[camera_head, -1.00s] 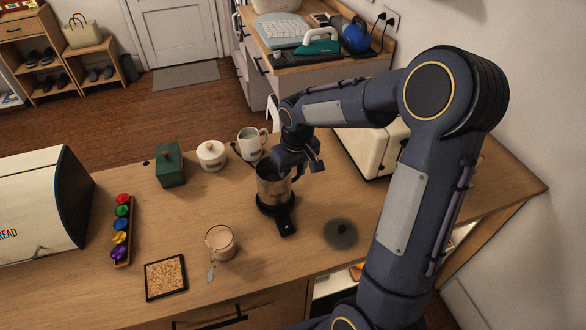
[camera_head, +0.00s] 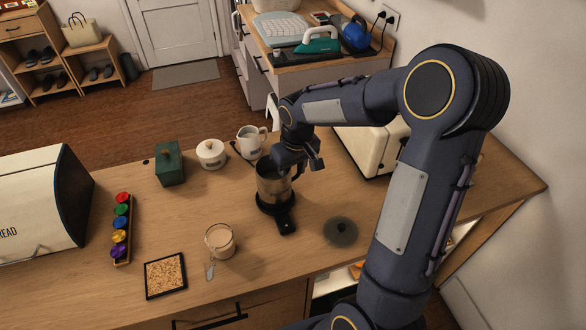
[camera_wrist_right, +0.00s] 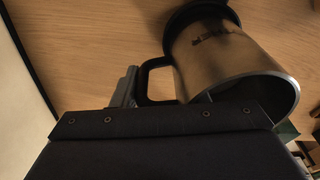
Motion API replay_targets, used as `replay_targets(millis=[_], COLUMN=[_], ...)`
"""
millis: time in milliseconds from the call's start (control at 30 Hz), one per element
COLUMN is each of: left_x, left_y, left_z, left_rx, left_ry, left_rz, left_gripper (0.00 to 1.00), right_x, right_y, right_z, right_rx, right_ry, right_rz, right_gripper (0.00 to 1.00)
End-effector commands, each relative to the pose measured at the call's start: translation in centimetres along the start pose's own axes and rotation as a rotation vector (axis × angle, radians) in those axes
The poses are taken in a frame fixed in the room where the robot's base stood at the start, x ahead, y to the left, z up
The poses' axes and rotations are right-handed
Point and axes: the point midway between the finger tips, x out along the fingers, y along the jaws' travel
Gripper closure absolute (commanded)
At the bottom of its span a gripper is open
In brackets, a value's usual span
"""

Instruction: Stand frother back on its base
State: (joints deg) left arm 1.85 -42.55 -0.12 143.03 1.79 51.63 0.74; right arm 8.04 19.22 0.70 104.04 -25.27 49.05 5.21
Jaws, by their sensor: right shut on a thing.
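The frother (camera_head: 272,187) is a steel jug with a dark handle. It stands upright over its round black base (camera_head: 285,224) on the wooden counter. In the wrist view the frother (camera_wrist_right: 225,60) shows its open rim, and its bottom meets the black base (camera_wrist_right: 195,12); I cannot tell whether it is fully seated. My right gripper (camera_head: 297,166) is at the jug's right side, shut on the handle (camera_wrist_right: 150,80). In the wrist view the dark gripper body hides part of the handle. My left gripper is not in view.
A glass (camera_head: 220,241) and a dark round lid (camera_head: 341,232) are nearer. A cream toaster (camera_head: 372,150) is at right, a bread bin (camera_head: 38,205) at left.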

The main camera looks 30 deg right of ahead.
Motion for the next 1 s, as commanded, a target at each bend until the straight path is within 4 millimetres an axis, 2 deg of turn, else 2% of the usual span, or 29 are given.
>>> replay_targets(millis=[500,1000], left_x=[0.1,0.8], left_y=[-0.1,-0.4], left_z=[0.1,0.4], left_rx=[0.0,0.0], left_ry=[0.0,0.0], left_rz=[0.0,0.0], left_gripper=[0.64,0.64], right_x=[0.0,0.9], right_y=[0.0,0.0], right_z=[-0.1,0.1], right_rx=[0.0,0.0], right_ry=[0.002,0.002], right_rz=[0.0,0.0], right_gripper=[1.0,1.0])
